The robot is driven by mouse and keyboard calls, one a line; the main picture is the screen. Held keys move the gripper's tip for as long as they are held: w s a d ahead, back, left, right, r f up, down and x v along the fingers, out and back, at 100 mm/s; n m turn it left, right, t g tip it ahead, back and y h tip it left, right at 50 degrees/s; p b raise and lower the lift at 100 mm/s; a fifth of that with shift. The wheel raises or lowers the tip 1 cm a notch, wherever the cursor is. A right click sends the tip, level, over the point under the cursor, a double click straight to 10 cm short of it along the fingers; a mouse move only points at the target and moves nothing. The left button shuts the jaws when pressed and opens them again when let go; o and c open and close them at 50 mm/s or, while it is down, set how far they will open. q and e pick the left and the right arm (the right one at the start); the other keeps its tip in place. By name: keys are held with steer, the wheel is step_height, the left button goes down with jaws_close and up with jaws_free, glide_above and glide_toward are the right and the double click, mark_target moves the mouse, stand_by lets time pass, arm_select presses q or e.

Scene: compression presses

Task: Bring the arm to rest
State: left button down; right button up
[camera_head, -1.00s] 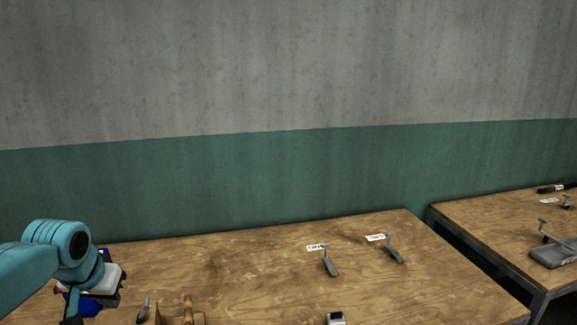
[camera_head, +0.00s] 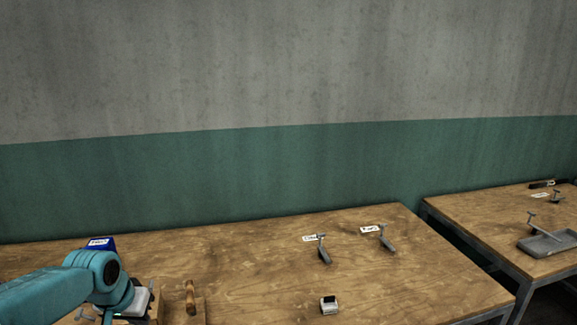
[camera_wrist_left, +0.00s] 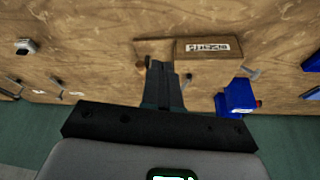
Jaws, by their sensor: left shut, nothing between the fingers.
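My left arm (camera_head: 75,282) comes in from the left in the head view, bent downward over the left part of the wooden table. Its fingertips are not clear there. In the left wrist view my left gripper (camera_wrist_left: 165,72) has its dark fingers together with nothing between them. It hangs above the table, next to a brown labelled box (camera_wrist_left: 207,49). I cannot tell the exact height. My right gripper is in neither view.
The wooden table (camera_head: 255,255) holds two small grey stands (camera_head: 324,254) (camera_head: 386,241) with labels, a small grey device (camera_head: 329,305), a wooden-handled tool (camera_head: 190,297) and a blue container (camera_head: 100,243). A second table (camera_head: 480,215) stands at right. The first table's middle is mostly clear.

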arm_select(q)
steer(key=s+d+f+g+h, duration=0.1)
steer(key=s+d+f, duration=0.35)
steer(key=f, duration=0.35)
steer(key=s+d+f+h, duration=0.1)
steer(key=s+d+f, duration=0.2)
steer(key=d+f, duration=0.35)
steer(key=s+d+f+g+h, duration=0.1)
steer(key=s+d+f, duration=0.2)
steer(key=f, duration=0.6)
steer(key=s+d+f+n+g, duration=0.1)
steer(key=s+f, duration=0.3)
steer(key=s, duration=0.4)
steer(key=s+d+f+n+h, duration=0.1)
steer(key=s+d+f, duration=0.3)
steer(key=s, duration=0.5)
steer(key=shift+s+d+g, duration=0.25)
steer(key=shift+d+g, duration=0.05)
steer(key=shift+g, duration=0.1)
steer(key=shift+w, duration=0.15)
